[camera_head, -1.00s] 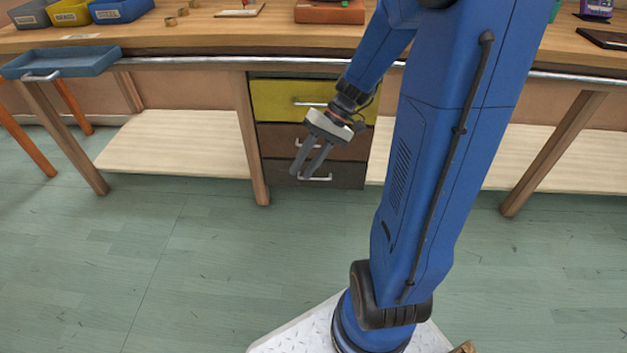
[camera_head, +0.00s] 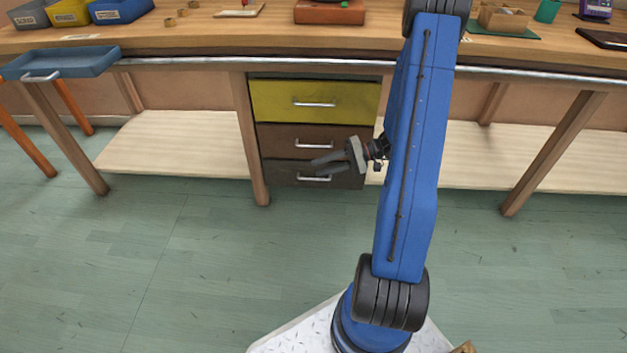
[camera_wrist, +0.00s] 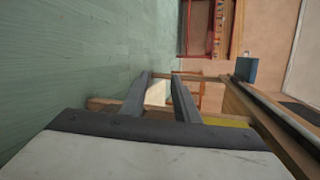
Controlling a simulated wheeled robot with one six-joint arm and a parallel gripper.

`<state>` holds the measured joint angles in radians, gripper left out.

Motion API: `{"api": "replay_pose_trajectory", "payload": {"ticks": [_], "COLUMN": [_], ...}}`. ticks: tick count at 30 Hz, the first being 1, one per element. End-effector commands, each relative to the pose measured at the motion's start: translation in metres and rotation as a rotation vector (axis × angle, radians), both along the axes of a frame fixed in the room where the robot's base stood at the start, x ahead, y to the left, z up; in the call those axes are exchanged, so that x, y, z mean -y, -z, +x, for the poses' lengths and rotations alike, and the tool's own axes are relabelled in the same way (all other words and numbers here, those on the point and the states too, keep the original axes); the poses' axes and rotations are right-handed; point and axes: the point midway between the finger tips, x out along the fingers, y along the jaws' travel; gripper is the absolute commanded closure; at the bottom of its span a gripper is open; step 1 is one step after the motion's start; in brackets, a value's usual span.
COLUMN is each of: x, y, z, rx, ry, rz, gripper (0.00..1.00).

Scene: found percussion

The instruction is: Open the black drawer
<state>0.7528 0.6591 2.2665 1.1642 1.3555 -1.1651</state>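The black drawer (camera_head: 285,174) is the lowest of three stacked drawers under the workbench, below a brown drawer (camera_head: 285,139) and a yellow drawer (camera_head: 350,103). It looks shut, with a pale bar handle (camera_head: 313,179) on its front. My gripper (camera_head: 314,167) is in front of the drawer stack, pointing left in the head view, with its fingers apart and nothing between them. The fingers overlap the brown and black drawer fronts in that view. Whether they touch anything I cannot tell. In the wrist view the open gripper (camera_wrist: 160,76) points along the bench side.
The workbench top (camera_head: 230,32) carries bins and small items. A blue tray-like drawer (camera_head: 62,63) juts out at the left. A wooden bench leg (camera_head: 252,150) stands just left of the drawers. The green floor (camera_head: 190,260) in front is clear.

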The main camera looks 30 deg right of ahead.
Motion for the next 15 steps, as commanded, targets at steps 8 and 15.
{"api": "replay_pose_trajectory", "payload": {"ticks": [8, 15], "x": [0.053, 0.097], "y": [0.067, 0.129], "z": [0.008, 0.004], "rx": [0.054, 0.101], "ry": [0.197, 0.38], "rz": [0.097, 0.147], "gripper": [0.72, 0.72]}}
